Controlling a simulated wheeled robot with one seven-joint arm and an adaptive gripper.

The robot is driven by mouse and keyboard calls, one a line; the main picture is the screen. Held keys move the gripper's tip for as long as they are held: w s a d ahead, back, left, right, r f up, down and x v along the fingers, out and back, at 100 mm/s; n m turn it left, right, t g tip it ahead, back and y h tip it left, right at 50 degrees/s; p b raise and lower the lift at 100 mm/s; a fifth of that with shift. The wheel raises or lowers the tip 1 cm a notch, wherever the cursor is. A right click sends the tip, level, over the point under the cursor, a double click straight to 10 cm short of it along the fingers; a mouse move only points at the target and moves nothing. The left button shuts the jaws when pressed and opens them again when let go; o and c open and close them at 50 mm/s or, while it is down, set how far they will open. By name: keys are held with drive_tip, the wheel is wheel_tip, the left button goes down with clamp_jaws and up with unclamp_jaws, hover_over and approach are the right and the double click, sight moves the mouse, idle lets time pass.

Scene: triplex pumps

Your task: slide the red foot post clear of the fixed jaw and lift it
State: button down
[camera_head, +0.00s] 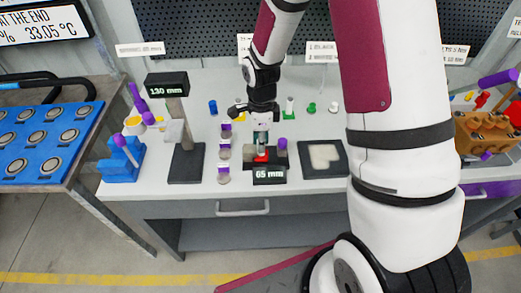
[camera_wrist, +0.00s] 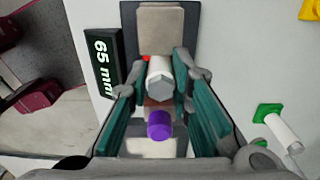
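The 65 mm stand (camera_head: 293,161) is on the table in the head view, with a red foot (camera_head: 261,156) low in its middle. A pale block (camera_wrist: 160,30), which looks like the fixed jaw, is at the top of the wrist view. Just below it stands the white post (camera_wrist: 159,78), with a little red (camera_wrist: 146,46) beside its base. My gripper (camera_wrist: 160,66) is lowered around the post, one teal finger on each side. The fingertips lie very close to the post; contact is unclear. A purple knob (camera_wrist: 159,124) lies below the post in that view.
The 130 mm stand (camera_head: 187,164) is to the left and a black tray (camera_head: 341,170) to the right. A green-footed white post (camera_wrist: 278,125) is right of my fingers in the wrist view.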

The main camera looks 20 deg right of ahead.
sight(268, 153)
drive_tip(key=shift+s+d, duration=0.1)
drive_tip(key=shift+d, duration=0.1)
drive_tip(key=shift+s+d, duration=0.25)
drive_tip(key=shift+d, duration=0.5)
idle(0.4)
wheel_tip(268, 153, up, 7)
drive_tip(key=p, duration=0.3)
idle(1.0)
drive_tip(key=shift+w, duration=0.15)
